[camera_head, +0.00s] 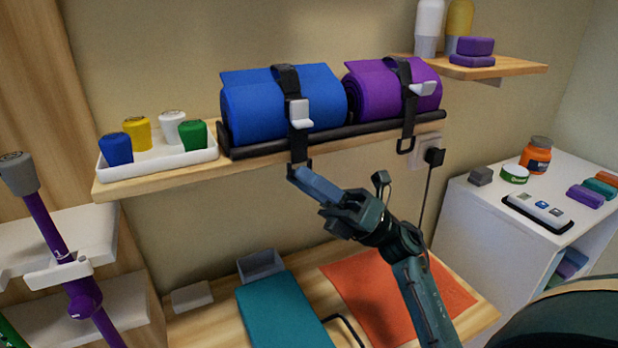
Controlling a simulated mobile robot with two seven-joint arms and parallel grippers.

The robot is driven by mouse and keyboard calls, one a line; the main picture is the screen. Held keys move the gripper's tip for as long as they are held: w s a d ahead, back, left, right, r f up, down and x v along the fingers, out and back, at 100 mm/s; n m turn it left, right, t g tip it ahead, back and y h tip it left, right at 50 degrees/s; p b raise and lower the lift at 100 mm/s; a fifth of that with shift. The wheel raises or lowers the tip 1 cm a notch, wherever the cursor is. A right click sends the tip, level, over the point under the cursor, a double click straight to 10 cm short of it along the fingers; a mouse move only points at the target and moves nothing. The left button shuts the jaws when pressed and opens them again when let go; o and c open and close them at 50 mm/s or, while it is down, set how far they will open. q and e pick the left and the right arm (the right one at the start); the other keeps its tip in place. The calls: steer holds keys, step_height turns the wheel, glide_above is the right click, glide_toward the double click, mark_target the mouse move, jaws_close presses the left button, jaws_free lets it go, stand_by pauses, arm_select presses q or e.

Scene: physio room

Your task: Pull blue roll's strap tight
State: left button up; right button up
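The blue roll (245,108) lies on a black rack on the wall shelf, with a black strap (286,78) around it. A pale buckle (299,113) sits on the strap at the roll's front. The strap's tail (298,148) hangs below the buckle past the shelf edge. My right gripper (303,177) reaches up from the lower right, its fingertips at the tail's lower end. The fingers overlap in this view, so I cannot tell whether they are closed on the tail. The tail's end is partly hidden there. My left gripper is not in view.
A purple roll (370,92) with its own hanging strap (407,130) is right of the blue roll. A white tray (160,167) of coloured tubs stands left. Below are a teal mat (280,315) and an orange mat (400,290). A white cabinet (480,215) stands right.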

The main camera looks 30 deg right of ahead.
steer(key=shift+c, duration=0.3)
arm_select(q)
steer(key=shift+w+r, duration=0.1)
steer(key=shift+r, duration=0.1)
arm_select(e)
jaws_close()
